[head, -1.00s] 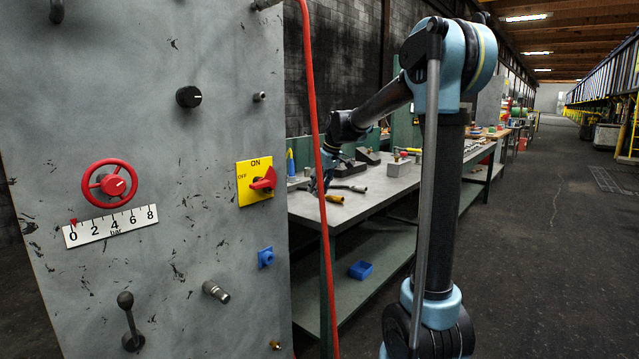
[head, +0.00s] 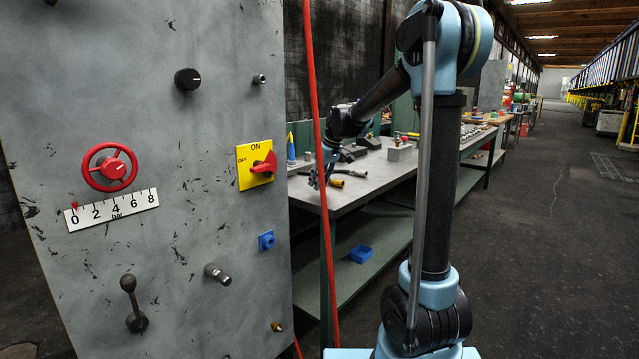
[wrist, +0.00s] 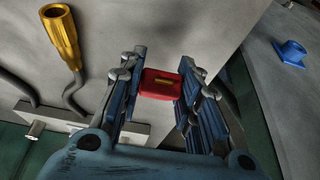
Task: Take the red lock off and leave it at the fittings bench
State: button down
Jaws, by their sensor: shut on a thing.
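The red lock (wrist: 161,84) is between the fingertips of my gripper (wrist: 160,86) in the wrist view. The fingers are shut on its two sides. In the head view my gripper (head: 318,178) is over the near left end of the fittings bench (head: 352,190), and the lock cannot be made out there. The grey bench top lies behind the lock in the wrist view; I cannot tell how far below it is. The panel's yellow switch plate (head: 256,176) carries a red handle, with no lock seen on it.
A grey block (head: 399,152) stands further right. A red hose (head: 321,140) hangs between the panel and the bench.

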jog(key=shift+f, duration=1.15)
dwell(0.6)
jog(key=c, duration=1.1)
grip_release()
jog(key=o, duration=0.3)
jog(key=shift+v, duration=3.5)
